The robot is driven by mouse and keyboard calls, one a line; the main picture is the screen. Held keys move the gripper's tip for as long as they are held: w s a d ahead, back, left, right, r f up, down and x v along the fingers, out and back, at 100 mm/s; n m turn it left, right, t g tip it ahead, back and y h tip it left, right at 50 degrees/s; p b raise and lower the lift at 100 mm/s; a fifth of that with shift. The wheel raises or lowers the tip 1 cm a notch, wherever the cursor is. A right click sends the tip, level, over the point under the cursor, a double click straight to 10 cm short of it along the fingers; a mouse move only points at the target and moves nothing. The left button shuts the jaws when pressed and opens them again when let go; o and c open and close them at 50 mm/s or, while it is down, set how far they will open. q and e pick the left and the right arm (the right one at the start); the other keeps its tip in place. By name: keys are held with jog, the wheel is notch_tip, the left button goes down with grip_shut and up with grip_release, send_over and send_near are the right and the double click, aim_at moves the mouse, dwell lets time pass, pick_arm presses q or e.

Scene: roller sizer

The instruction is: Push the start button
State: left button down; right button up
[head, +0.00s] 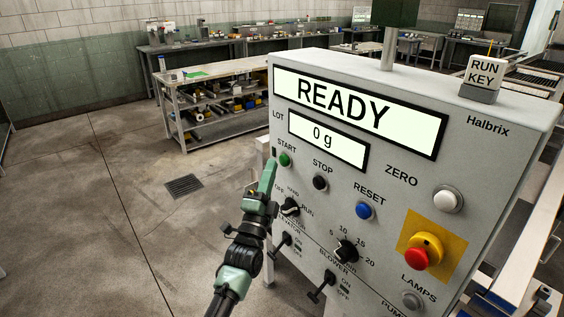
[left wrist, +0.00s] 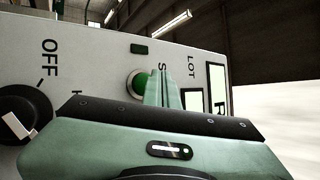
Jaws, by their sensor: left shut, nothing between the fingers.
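The green START button (head: 285,159) sits on the grey control panel (head: 384,170), under the word START. It also shows in the left wrist view (left wrist: 136,84), partly covered by my fingers. My left gripper (head: 271,165) is shut and empty, its fingertips just left of the button in the head view. In the left wrist view the closed fingers (left wrist: 164,88) point at the panel beside the button. I cannot tell whether they touch it. My right gripper is not in view.
The panel also has a black STOP button (head: 320,182), a blue RESET button (head: 364,211), a white ZERO button (head: 448,199), a red emergency button (head: 415,258) and a mode knob (head: 290,207). The display (head: 358,112) reads READY. Open floor lies left of the panel.

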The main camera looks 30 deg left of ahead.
pick_arm(q)
jog(key=shift+w+d, duration=0.1)
jog(key=shift+w+d, duration=0.1)
jog(key=shift+w, duration=0.2)
jog(key=shift+w+d+b, duration=0.15)
jog(key=shift+w+b, duration=0.15)
jog(key=shift+w, duration=0.15)
dwell(0.6)
jog(key=shift+s, duration=0.2)
jog(key=shift+s+a+p, duration=0.3)
jog(key=shift+s+p, duration=0.15)
jog(key=shift+s, duration=0.25)
jog(key=s, duration=0.1)
jog(key=s+a+p, duration=0.1)
jog(key=s, duration=0.1)
jog(key=s+a+p, duration=0.1)
jog(key=shift+s, duration=0.3)
